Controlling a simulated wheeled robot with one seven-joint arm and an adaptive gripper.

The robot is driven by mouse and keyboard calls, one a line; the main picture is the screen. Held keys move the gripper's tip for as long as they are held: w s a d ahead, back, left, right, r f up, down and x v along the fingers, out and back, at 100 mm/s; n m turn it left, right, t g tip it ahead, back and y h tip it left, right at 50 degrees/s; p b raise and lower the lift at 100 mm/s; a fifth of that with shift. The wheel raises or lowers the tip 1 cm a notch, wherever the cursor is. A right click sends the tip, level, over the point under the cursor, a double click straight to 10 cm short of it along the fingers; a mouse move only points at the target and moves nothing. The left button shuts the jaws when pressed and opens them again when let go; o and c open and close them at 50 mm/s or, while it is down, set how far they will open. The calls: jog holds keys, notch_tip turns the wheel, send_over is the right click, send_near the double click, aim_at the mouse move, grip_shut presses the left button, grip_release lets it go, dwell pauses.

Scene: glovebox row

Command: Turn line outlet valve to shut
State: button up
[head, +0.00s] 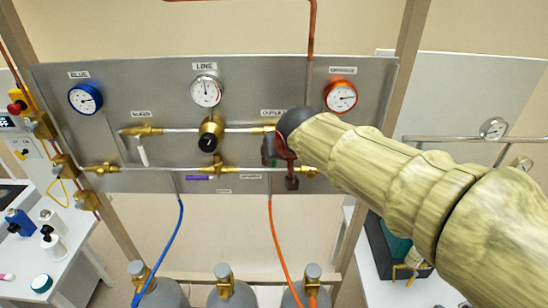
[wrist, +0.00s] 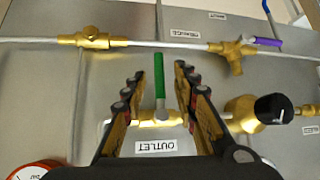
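The line outlet valve shows in the wrist view as a brass body (wrist: 158,119) on a thin horizontal pipe, above the upside-down OUTLET label (wrist: 168,146). Its green lever (wrist: 159,76) stands at right angles to that pipe. My gripper (wrist: 160,71) is open, with one finger on each side of the lever and a visible gap on both sides. In the head view my gripper (head: 281,166) is at the panel below the OUTLET label (head: 271,113); my arm and fingers hide most of the valve there.
The black regulator knob (wrist: 274,108) is close to my right finger in the wrist view. A lower pipe with brass valves (head: 210,168) runs across the panel (head: 240,80). The orange gauge (head: 341,97) is beside my wrist. Gas cylinders (head: 225,292) and hoses (head: 276,240) are below.

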jog(key=v, duration=0.7)
jog(key=shift+s+r, duration=0.15)
jog(key=shift+s, duration=0.15)
jog(key=s+d+f+n+g, duration=0.1)
jog(key=s+d+f+g, duration=0.25)
jog(key=s+f, duration=0.45)
jog(key=s+d+f+m+h, duration=0.1)
jog(key=s+d+f, duration=0.1)
jog(key=s+d, duration=0.5)
jog(key=s+d+f+m, duration=0.2)
jog(key=s+d+f, duration=0.1)
jog(key=s+d, duration=0.4)
jog(key=s, duration=0.2)
jog(key=shift+s+f+h, duration=0.2)
jog(key=shift+s+h, duration=0.2)
